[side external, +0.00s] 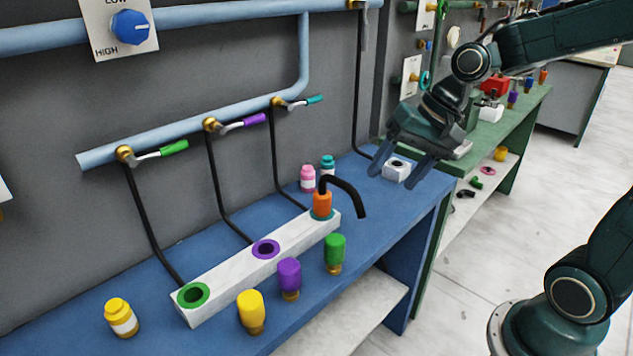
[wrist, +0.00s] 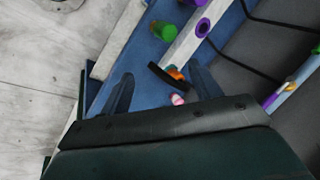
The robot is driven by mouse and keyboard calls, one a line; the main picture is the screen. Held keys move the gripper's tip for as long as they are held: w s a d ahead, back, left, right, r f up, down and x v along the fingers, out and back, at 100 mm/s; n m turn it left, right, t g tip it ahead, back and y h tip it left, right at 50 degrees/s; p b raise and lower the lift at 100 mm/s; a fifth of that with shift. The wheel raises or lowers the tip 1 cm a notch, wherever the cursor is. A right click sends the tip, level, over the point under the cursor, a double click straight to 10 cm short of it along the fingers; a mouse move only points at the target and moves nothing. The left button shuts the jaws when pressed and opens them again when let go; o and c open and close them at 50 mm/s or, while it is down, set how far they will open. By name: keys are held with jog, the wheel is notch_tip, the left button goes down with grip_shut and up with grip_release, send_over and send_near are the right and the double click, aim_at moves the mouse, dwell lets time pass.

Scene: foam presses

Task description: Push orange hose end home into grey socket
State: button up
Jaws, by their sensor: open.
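The orange hose end (side external: 322,203) stands upright at the teal-ringed hole at the far end of the long pale grey block (side external: 220,296). Its black hose (side external: 350,190) bends over to the right. I cannot tell how deep it sits. My gripper (side external: 394,178) is open and empty, above the bench and to the right of the hose end. In the wrist view, the hose end (wrist: 175,73) and hose show between and beyond the open fingers (wrist: 161,72). A small white block with a dark hole (side external: 397,169) shows behind the fingers; I cannot tell which is the grey socket.
Green (side external: 335,251), purple (side external: 289,276) and yellow (side external: 251,310) plugs stand in front of the long block. Pink (side external: 308,178) and teal (side external: 327,166) bottles stand close behind the hose end. A yellow bottle (side external: 121,317) is at the left. The blue bench's right end is mostly clear.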

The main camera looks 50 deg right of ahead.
jog(key=w+d+f+m+y, duration=0.1)
jog(key=w+f+m, duration=0.1)
jog(key=w, duration=0.1)
jog(key=w+d+f+m+y, duration=0.2)
jog(key=m, duration=0.1)
jog(key=w+d+f+m+y, duration=0.1)
jog(key=w+d+f+m, duration=0.1)
jog(key=w+f+m, duration=0.1)
jog(key=shift+w+t, duration=0.3)
jog(key=m+t+y, duration=0.3)
jog(key=m+y, duration=0.1)
jog(key=m, duration=0.4)
send_near(322, 206)
jog(key=d, duration=0.4)
jog(key=shift+s+d+f+m, duration=0.2)
jog(key=shift+s+m, duration=0.15)
jog(key=shift+m, duration=0.35)
jog(key=shift+x, duration=4.25)
jog(key=shift+w+a, duration=0.1)
jog(key=shift+x, duration=2.5)
jog(key=shift+r, duration=0.15)
